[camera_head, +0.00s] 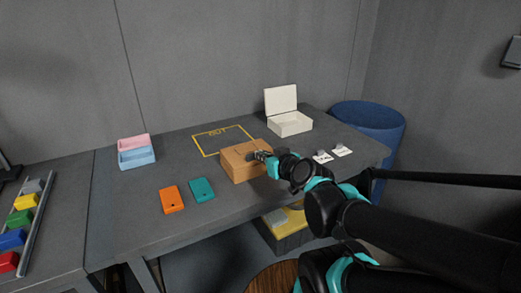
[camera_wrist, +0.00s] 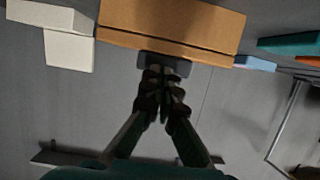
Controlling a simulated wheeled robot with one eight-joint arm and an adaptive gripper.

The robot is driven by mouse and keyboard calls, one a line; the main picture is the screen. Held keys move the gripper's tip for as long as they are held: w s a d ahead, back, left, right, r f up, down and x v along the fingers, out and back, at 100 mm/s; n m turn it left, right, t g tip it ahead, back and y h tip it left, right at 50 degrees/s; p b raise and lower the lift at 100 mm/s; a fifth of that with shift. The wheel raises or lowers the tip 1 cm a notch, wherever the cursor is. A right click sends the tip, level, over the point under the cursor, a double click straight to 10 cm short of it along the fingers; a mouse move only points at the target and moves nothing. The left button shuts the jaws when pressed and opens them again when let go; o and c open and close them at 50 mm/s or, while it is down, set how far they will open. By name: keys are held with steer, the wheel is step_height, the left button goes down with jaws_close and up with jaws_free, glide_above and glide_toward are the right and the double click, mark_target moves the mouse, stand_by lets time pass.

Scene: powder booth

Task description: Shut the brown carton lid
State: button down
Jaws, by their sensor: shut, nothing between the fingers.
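The brown carton (camera_head: 238,167) stands on the grey table, near the middle of the head view. Its brown top looks flat and closed down, though my gripper covers part of its right side. In the wrist view the carton (camera_wrist: 175,20) fills the top middle, with a thin dark seam across it. My gripper (camera_head: 257,156) is at the carton's right side, near its top edge, shut and empty. In the wrist view the fingertips (camera_wrist: 164,72) are together at a small dark grey piece against the carton's edge. I cannot tell whether they touch it.
A white box (camera_head: 290,124) with a raised lid stands behind right. A yellow outline (camera_head: 207,152) is marked behind the carton. Orange (camera_head: 172,200) and teal (camera_head: 202,189) pieces lie in front left. A pink and blue container (camera_head: 136,158) stands left; a blue barrel (camera_head: 372,125) stands right.

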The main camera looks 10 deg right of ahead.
steer(key=shift+s+f, duration=0.1)
steer(key=shift+f, duration=0.2)
stand_by(0.4)
